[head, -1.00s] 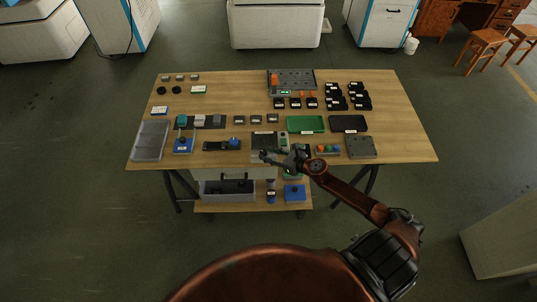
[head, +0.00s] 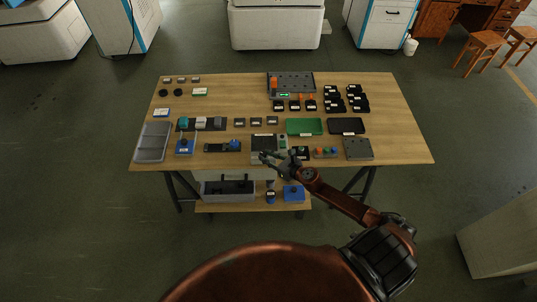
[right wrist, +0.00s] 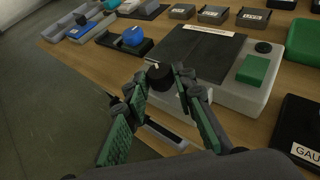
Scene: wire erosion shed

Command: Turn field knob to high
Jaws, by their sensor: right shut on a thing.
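A pale grey unit (head: 256,136) with a dark top plate stands at the front middle of the table. In the right wrist view, this unit (right wrist: 232,92) has a white label, a green block and a small black round part on top. A black knob (right wrist: 160,75) with a pale mark sits at its near edge. My right gripper (right wrist: 161,80) is shut on this knob, one finger on each side. In the head view my right gripper (head: 264,156) reaches the unit's front edge, and the knob cannot be made out. My left gripper is out of view.
A blue-knobbed black fixture (right wrist: 128,42) stands left of the unit. A black block (right wrist: 301,132) with a partly cut-off label stands close on the right. A green tray (head: 304,127) lies behind. A lower shelf (head: 230,209) holds a grey bin and blue items.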

